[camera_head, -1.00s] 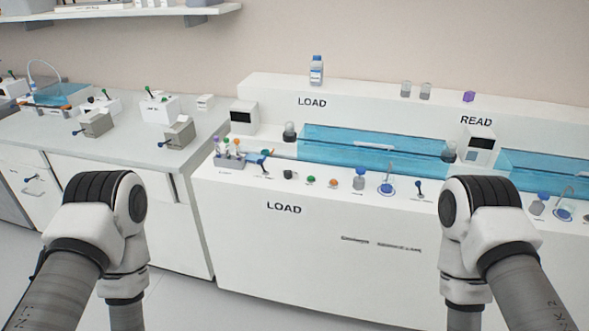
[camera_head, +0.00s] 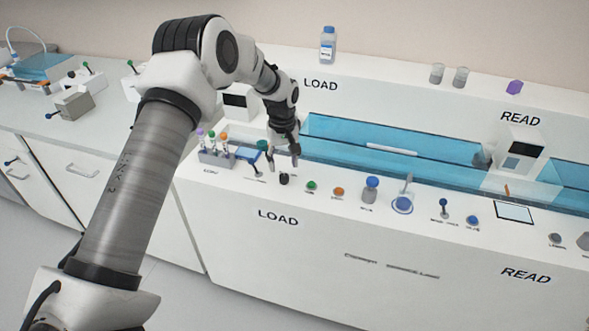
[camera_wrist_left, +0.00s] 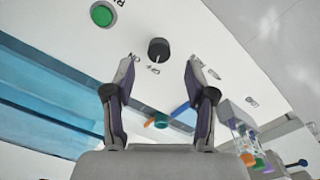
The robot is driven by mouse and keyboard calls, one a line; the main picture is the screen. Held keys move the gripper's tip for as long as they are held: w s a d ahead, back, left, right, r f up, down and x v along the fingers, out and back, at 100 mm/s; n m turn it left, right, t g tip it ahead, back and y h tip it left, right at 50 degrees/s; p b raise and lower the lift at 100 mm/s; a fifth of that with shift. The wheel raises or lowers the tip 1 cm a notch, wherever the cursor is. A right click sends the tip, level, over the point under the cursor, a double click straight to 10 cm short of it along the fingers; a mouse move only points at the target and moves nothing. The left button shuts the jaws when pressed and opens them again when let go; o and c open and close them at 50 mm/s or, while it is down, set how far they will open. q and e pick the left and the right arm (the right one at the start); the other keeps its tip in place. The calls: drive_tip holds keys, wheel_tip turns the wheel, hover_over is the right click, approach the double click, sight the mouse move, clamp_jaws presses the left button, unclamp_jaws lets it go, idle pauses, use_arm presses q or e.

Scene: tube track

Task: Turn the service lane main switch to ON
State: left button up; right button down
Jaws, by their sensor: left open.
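The black rotary knob (camera_head: 284,179) is on the front deck of the LOAD station, left of the green button. In the left wrist view the same knob (camera_wrist_left: 159,50) has a pale mark on its face, with small lettering beside it that I cannot read. My left gripper (camera_head: 284,163) is open and points down just over the knob. In the left wrist view its fingertips (camera_wrist_left: 161,64) lie to either side of the knob, apart from it. Nothing is between the fingers. My right gripper is out of view.
A green button (camera_head: 311,186) and an orange button (camera_head: 339,192) sit to the right of the knob. A rack (camera_head: 216,158) of colour-capped tubes and a small lever (camera_head: 254,170) stand to the left. A blue transparent cover (camera_head: 365,150) runs behind.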

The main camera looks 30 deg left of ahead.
sight(284, 176)
use_arm(q)
drive_tip(key=f, duration=0.5)
drive_tip(key=shift+w, duration=0.25)
drive_tip(key=shift+s+r, duration=0.1)
drive_tip(key=shift+s, duration=0.1)
clamp_jaws()
drive_tip(key=shift+m, duration=0.3)
drive_tip(key=shift+m+p, duration=0.45)
drive_tip(key=shift+m, duration=0.15)
drive_tip(key=shift+m+p, duration=0.3)
drive_tip(key=shift+m, duration=0.9)
drive_tip(key=m, duration=0.4)
drive_tip(key=shift+m, duration=0.3)
